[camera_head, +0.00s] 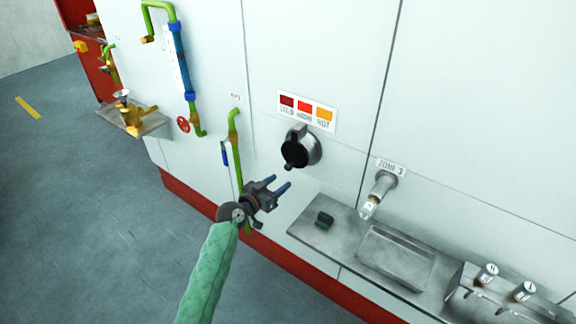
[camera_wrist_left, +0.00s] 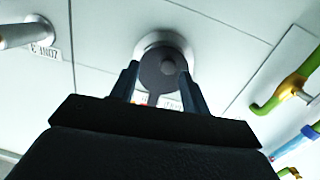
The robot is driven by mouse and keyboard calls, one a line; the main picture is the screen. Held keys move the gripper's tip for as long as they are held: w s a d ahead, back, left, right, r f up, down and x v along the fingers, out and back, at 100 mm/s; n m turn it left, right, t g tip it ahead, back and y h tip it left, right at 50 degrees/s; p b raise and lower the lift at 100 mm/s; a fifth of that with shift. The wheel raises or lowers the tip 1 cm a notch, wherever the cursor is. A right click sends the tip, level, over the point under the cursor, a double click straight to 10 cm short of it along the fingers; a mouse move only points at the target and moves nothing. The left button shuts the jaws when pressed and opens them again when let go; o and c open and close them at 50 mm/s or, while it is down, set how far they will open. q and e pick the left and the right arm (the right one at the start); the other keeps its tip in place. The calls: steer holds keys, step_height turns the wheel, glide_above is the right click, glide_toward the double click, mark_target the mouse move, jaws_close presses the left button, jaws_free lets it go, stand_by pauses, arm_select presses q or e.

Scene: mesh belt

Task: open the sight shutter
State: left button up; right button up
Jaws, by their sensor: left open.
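The sight shutter (camera_head: 295,152) is a dark round disc over a silver round port (camera_head: 313,146) on the white wall panel. The disc covers most of the port's face. In the left wrist view the disc (camera_wrist_left: 160,72) sits ahead, between and beyond my fingers. My left gripper (camera_head: 284,186) is open and empty, below and a little left of the port, apart from it. It also shows in the left wrist view (camera_wrist_left: 163,88) with its two fingers spread. My right gripper is in neither view.
A label with red and orange squares (camera_head: 306,110) is above the port. A silver peg-like fitting (camera_head: 378,194) sticks out at the right. A grey shelf (camera_head: 345,240) runs below. Green pipes (camera_head: 235,150) and a blue lever stand at the left.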

mark_target(287, 168)
arm_select(q)
steer(key=shift+t, duration=0.8)
steer(key=p+x, duration=0.1)
steer(key=x, duration=0.1)
steer(key=p+x, duration=0.1)
steer(key=x, duration=0.2)
steer(key=w+a+r+p+x, duration=0.1)
steer(key=x, duration=0.1)
steer(key=shift+w+d+f, duration=0.15)
steer(key=shift+w+d, duration=0.1)
steer(key=shift+w, duration=0.15)
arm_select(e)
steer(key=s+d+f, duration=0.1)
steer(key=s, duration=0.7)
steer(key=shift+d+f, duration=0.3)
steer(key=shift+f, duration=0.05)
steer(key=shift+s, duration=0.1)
arm_select(q)
jaws_close()
